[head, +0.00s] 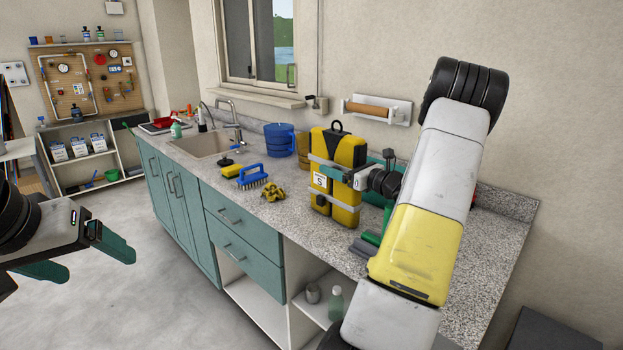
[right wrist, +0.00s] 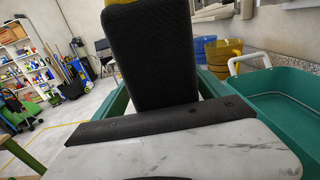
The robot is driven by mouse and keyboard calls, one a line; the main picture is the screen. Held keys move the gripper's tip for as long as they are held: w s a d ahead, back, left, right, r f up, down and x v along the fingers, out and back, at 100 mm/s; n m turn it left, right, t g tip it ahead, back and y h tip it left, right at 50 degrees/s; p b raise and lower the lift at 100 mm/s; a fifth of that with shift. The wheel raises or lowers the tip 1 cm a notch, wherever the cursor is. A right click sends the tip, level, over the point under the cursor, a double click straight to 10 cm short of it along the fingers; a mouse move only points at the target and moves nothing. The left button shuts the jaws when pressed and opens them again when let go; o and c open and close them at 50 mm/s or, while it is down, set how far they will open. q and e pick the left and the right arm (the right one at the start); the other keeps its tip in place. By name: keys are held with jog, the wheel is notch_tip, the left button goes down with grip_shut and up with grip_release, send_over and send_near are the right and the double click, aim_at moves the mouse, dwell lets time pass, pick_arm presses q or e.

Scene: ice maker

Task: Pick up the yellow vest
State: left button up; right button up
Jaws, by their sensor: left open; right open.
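The yellow vest (head: 346,150), yellow and black with grey bands and a white "S" label, stands upright on the granite counter in the head view. My right gripper (head: 352,168) is open at the vest's right side, with one teal finger across its front and the other by its back edge. In the right wrist view the vest's dark side panel (right wrist: 150,60) stands between the fingers; whether they touch it I cannot tell. My left gripper (head: 85,258) is open and empty at the lower left, away from the counter.
A blue bucket (head: 279,140) stands left of the vest, and a yellow container is partly hidden behind it. A sink (head: 205,143) is further left. A green bin (right wrist: 275,105) shows in the right wrist view.

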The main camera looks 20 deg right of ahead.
grip_shut()
dwell(0.4)
jog(key=shift+r, duration=0.1)
